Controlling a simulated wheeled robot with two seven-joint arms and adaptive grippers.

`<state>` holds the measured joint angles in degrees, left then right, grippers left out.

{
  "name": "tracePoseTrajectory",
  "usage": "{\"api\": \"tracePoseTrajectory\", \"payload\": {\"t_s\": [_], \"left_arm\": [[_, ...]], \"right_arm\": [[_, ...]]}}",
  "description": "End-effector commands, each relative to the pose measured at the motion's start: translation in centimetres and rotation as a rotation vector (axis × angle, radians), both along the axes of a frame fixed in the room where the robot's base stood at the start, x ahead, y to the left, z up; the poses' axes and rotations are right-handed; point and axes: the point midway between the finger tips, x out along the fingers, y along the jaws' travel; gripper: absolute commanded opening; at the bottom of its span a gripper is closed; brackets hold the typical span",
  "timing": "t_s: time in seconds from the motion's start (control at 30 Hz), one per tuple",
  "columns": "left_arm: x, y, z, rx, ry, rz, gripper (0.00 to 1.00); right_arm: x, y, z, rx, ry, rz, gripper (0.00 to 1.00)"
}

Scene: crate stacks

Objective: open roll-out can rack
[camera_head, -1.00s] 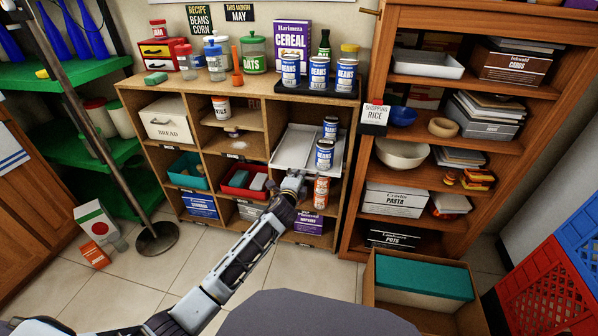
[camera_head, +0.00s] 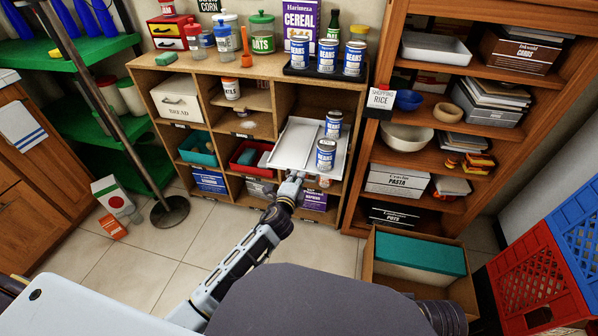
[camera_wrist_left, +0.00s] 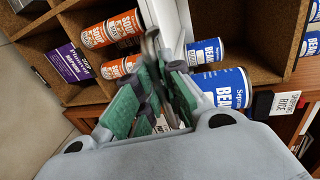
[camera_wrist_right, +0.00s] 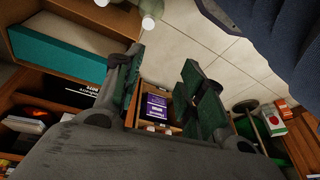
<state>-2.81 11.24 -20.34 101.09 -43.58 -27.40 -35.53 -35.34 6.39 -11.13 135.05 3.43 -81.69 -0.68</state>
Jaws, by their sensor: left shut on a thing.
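The roll-out can rack (camera_head: 292,150) is a white tray sticking out from the right column of the wooden shelf unit. Two blue bean cans stand on its right side, one in front (camera_head: 326,154) and one behind (camera_head: 333,124). My left gripper (camera_head: 294,178) is at the rack's front edge, shut on the rack's handle. In the left wrist view its green-padded fingers (camera_wrist_left: 152,75) close around a dark curved bar, the handle (camera_wrist_left: 151,45). My right gripper (camera_wrist_right: 160,90) shows only in its wrist view, open and empty above the floor.
Orange soup cans (camera_wrist_left: 108,30) sit below the rack. A black tray with several bean cans (camera_head: 326,56) stands on the unit's top. A pole (camera_head: 105,120) stands at left. The middle floor is clear.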

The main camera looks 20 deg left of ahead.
Motion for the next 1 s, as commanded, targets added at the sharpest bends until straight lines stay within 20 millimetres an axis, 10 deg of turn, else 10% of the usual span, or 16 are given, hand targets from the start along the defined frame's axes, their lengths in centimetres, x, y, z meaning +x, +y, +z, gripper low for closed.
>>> {"api": "tracePoseTrajectory", "payload": {"t_s": [0.67,0.87,1.0], "left_arm": [[-1.7,0.0,-0.1,0.000,0.002,0.001,0.00],[-1.7,0.0,-0.1,0.000,0.002,0.001,0.32],[-1.7,0.0,-0.1,0.000,0.001,0.000,0.32]], "right_arm": [[0.0,-0.1,-0.9,-0.006,0.014,-0.003,0.40],[0.0,-0.1,-0.8,-0.005,0.013,-0.003,0.40],[0.0,-0.1,-0.8,-0.005,0.012,-0.003,0.40]]}}
